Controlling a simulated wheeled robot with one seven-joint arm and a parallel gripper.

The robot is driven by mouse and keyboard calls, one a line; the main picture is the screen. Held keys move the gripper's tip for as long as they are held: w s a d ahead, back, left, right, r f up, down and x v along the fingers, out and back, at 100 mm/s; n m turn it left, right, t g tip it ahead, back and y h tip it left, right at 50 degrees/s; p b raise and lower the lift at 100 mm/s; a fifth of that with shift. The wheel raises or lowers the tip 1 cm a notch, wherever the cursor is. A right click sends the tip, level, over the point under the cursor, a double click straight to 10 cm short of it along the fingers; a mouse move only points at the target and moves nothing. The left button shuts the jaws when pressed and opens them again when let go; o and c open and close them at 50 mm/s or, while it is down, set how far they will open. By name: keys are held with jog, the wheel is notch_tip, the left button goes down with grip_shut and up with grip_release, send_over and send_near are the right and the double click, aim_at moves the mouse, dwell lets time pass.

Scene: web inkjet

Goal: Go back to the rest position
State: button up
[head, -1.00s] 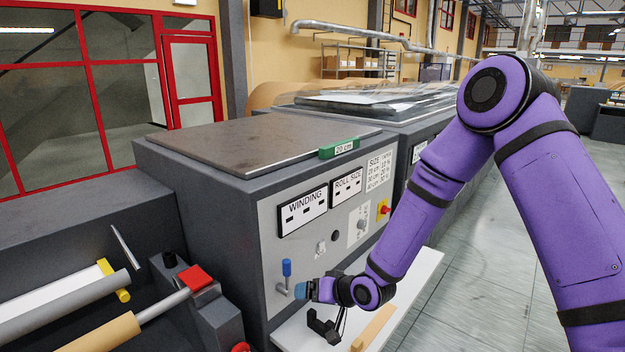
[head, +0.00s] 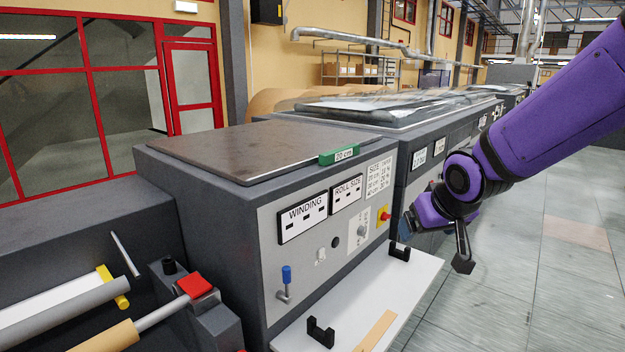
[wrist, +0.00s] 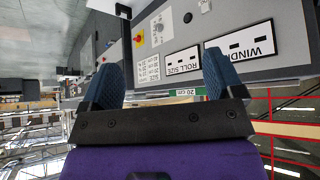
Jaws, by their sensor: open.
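My gripper (head: 404,228) is at the right of the grey machine in the head view, beside its front panel and above the white shelf. Its dark fingers are small there and partly turned away. In the wrist view my gripper (wrist: 160,82) shows two blue ridged fingers held apart, with nothing between them. The arm is raised and comes in from the right edge. The blue-topped lever (head: 286,283) on the panel stands upright and apart from my gripper.
The white shelf (head: 425,277) with black handles (head: 320,332) juts out below the panel. The grey machine (head: 190,200) carries a green 20 cm block (head: 339,154). A roller with a red block (head: 195,285) stands at left. Floor at right is clear.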

jog(key=s+d+r, duration=0.2)
jog(key=s+r, duration=0.1)
jog(key=s, duration=0.4)
jog(key=s+d+r+m+g, duration=0.1)
jog(key=s+d+r, duration=0.2)
jog(key=s, duration=0.5)
jog(key=s+d+r+m, duration=0.1)
jog(key=s+d+r, duration=0.2)
jog(key=s, duration=0.5)
jog(key=shift+d+r+g+h, duration=0.25)
jog(key=shift+r+g+h, duration=0.05)
jog(key=shift+g+h, duration=0.1)
dwell(0.5)
